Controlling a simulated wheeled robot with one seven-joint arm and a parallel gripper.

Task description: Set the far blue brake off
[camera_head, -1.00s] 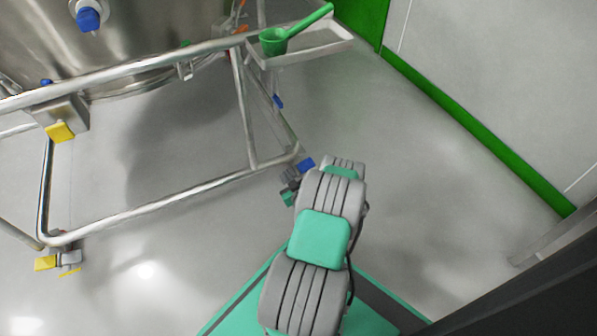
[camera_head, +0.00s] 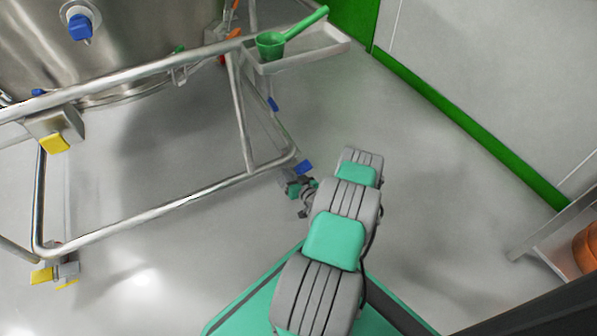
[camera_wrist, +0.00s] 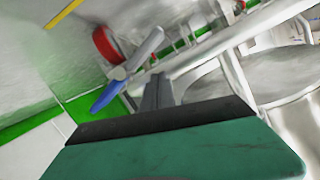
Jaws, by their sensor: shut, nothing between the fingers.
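A steel trolley frame (camera_head: 160,208) stands on the floor at the left in the head view. A blue pedal (camera_head: 303,167) sits at its near right corner, and a smaller blue pedal (camera_head: 273,103) is farther back on the same side. My gripper is mostly hidden behind my arm, close to the near blue pedal. In the wrist view my gripper's fingers (camera_wrist: 157,92) are shut and empty. A blue lever (camera_wrist: 108,96) on a grey mount, with a red disc (camera_wrist: 107,45) behind, lies just left of the fingertips; I cannot tell which pedal it is or whether they touch.
Yellow pedals (camera_head: 42,275) are at the trolley's left. A steel vessel (camera_head: 125,45) stands above the frame. A tray (camera_head: 300,50) with a green scoop (camera_head: 272,43) is at the top. A copper-coloured object (camera_head: 586,246) is at the right edge. Floor between trolley and wall is clear.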

